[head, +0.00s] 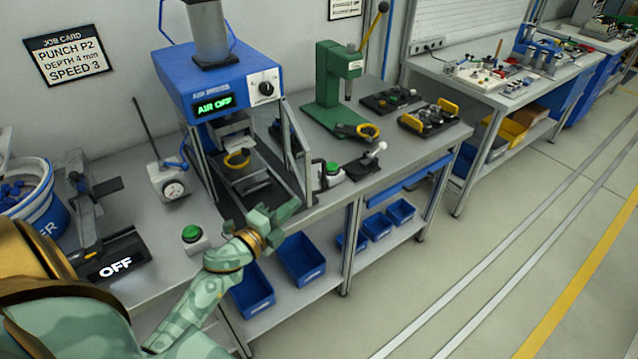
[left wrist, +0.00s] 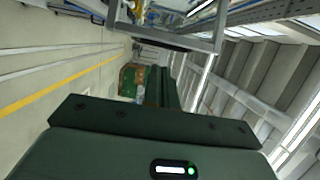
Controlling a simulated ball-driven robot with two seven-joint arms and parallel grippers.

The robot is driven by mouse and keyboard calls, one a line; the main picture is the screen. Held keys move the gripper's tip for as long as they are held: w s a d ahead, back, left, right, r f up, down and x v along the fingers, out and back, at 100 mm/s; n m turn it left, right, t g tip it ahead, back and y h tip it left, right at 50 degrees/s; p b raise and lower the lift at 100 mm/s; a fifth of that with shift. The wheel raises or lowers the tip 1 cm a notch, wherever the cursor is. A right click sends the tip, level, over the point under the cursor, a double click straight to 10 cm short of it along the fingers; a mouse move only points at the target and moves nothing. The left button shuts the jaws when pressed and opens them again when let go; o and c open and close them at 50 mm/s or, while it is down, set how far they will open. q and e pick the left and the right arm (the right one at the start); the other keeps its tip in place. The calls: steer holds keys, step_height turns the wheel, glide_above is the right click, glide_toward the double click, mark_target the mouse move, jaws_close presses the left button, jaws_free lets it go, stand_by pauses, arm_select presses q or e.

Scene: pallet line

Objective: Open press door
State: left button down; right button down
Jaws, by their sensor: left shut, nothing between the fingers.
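The air press (head: 222,85) is a blue machine on the bench, with a green "AIR OFF" display and a black knob. Its door (head: 296,150) seems to be the grey-framed panel at the front right of the press opening; I cannot tell how far it stands open. A yellow ring-shaped part (head: 237,159) shows inside. My left gripper (head: 270,216) is shut and empty, just in front of the press at the bench's front edge, apparently apart from the door frame. In the left wrist view the dark fingers (left wrist: 160,88) point towards a grey metal frame (left wrist: 165,38). My right gripper is out of view.
Green buttons (head: 193,234) (head: 332,170) stand on both sides of the press. A dial gauge (head: 171,184) stands to its left, a green hand press (head: 330,85) to its right. Blue bins (head: 301,259) sit on the lower shelf. The floor (head: 480,250) at right is clear.

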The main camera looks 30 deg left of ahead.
mark_target(323, 179)
arm_select(q)
steer(key=w, duration=0.8)
steer(key=shift+d, duration=0.4)
steer(key=shift+w, duration=0.75)
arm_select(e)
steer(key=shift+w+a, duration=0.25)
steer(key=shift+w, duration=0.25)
